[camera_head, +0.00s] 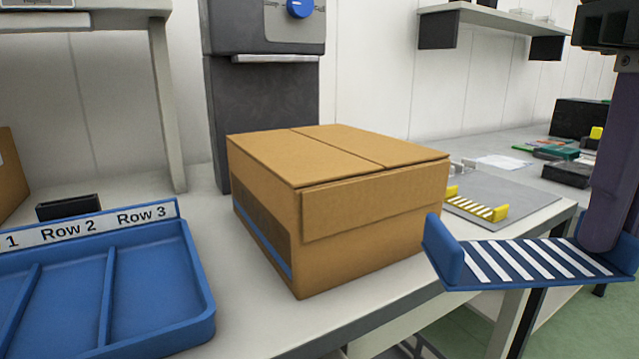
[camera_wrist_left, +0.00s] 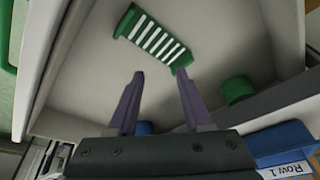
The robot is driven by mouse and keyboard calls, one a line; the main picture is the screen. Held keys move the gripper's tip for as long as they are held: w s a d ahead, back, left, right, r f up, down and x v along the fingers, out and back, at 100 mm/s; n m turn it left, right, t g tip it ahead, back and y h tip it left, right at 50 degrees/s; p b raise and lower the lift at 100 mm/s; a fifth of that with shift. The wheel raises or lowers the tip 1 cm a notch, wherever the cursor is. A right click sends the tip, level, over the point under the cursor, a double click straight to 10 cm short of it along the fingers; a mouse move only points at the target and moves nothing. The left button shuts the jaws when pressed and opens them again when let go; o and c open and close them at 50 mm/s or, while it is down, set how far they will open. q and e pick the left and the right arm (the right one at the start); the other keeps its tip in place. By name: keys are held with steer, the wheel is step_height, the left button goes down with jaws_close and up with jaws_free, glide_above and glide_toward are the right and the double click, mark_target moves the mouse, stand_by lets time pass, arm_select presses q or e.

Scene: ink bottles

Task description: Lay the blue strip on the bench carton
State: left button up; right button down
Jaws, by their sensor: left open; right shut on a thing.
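The blue strip (camera_head: 530,261), with white bars across it and an upright end piece at its left, hangs level in front of the bench's right edge. My right gripper (camera_head: 601,240) is shut on its right end. The carton (camera_head: 375,208) stands on the bench (camera_head: 240,318) to the left of the strip. Its top flaps are closed and the top is bare. The strip is apart from it and lower than its top. My left gripper (camera_wrist_left: 160,74) is open and empty in the left wrist view, close to a green strip (camera_wrist_left: 155,42) with white bars.
A blue tray (camera_head: 195,318) with row labels is left of the carton. A yellow strip (camera_head: 474,206) lies on a grey mat behind it at right. A dark machine (camera_head: 262,100) stands behind the carton. A green piece (camera_wrist_left: 237,90) shows in the left wrist view.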

arm_select(q)
steer(key=shift+d, duration=0.15)
step_height(320, 180, up, 61)
steer(key=p, duration=6.1)
arm_select(e)
steer(key=s+r, duration=0.3)
steer(key=r, duration=2.6)
steer(key=s+r, duration=0.3)
steer(key=r, duration=2.7)
steer(key=shift+w, duration=0.1)
